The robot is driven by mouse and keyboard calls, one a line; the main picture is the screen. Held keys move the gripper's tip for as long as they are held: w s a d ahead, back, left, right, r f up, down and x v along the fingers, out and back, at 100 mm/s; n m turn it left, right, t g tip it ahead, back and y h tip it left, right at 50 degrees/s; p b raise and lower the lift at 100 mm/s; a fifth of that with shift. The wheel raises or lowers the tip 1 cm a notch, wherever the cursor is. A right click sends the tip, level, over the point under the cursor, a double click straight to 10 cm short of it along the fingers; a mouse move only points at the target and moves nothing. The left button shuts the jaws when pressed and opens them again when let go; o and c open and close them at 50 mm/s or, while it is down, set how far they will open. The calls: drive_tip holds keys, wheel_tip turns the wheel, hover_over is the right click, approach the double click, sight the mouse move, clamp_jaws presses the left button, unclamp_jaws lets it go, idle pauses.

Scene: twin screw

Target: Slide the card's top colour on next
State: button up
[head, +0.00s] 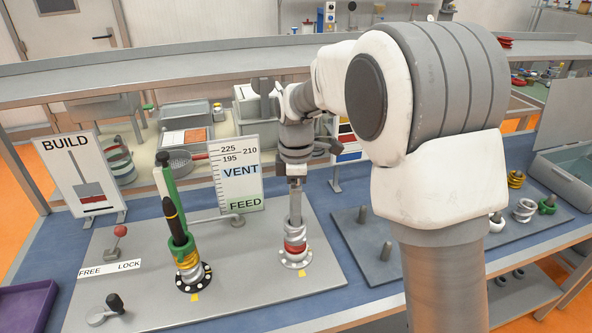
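The BUILD card (82,175) stands at the left with a grey block above red and black bands on a vertical line. A second striped card (347,145) is mostly hidden behind my arm; red and blue bands show. The right shaft (295,208) is bare silver above a stack of a grey, a red (295,247) and a whitish piece on a round flange. The left shaft bears green, yellow and silver pieces (187,262) below a black pointed tip (174,218). My gripper (296,182) points down at the top of the right shaft. Its fingers are too small to read.
Loose coil pieces stand on a grey plate at the right: yellow (516,179), grey (523,210), green (547,204) and white (497,222). A gauge board (237,172), green upright (166,185) and FREE/LOCK lever (118,240) stand near the shafts.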

wheel_tip(320, 180, up, 16)
drive_tip(key=shift+r+p, duration=0.25)
drive_tip(key=shift+p, duration=0.35)
drive_tip(key=shift+d, duration=0.1)
